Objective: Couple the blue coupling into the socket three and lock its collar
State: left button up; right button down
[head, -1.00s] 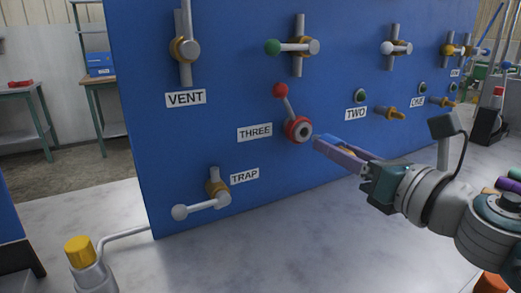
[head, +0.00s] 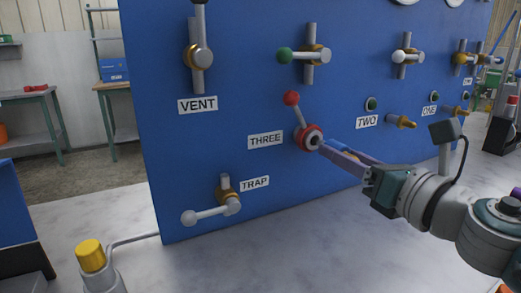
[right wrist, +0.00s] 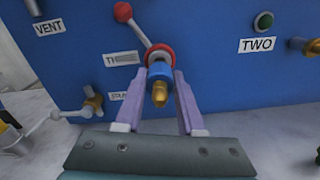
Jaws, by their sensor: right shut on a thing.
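Socket three (head: 312,143) is a round grey port inside a red collar (head: 302,133) on the blue panel. A lever with a red ball knob (head: 291,98) points up and slightly left from it. My right gripper (head: 324,146) is shut on the blue coupling (right wrist: 160,72), its fingers on either side. The coupling's brass rear end (right wrist: 160,93) faces the wrist camera. In the right wrist view the coupling lines up with the red collar (right wrist: 160,52) and covers the port. I cannot tell whether it is seated. My left gripper is out of view.
The TRAP valve (head: 228,201) with a grey handle sticks out below left. The green-knobbed valve (head: 302,56) is above. Brass fitting TWO (head: 402,122) projects to the right. A yellow-capped post (head: 91,256) stands at lower left. The counter before the panel is mostly clear.

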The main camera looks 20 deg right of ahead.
aim_at(328, 143)
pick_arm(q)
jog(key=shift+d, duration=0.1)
pick_arm(e)
jog(key=shift+w, duration=0.5)
dwell(1.0)
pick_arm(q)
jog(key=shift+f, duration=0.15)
pick_arm(e)
jog(key=shift+w+a, duration=0.1)
jog(key=shift+w, duration=0.3)
dwell(0.4)
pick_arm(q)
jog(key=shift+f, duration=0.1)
pick_arm(e)
jog(key=shift+w, duration=0.45)
dwell(0.3)
pick_arm(q)
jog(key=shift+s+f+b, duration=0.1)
jog(key=shift+b, duration=0.25)
pick_arm(e)
jog(key=shift+w, duration=0.4)
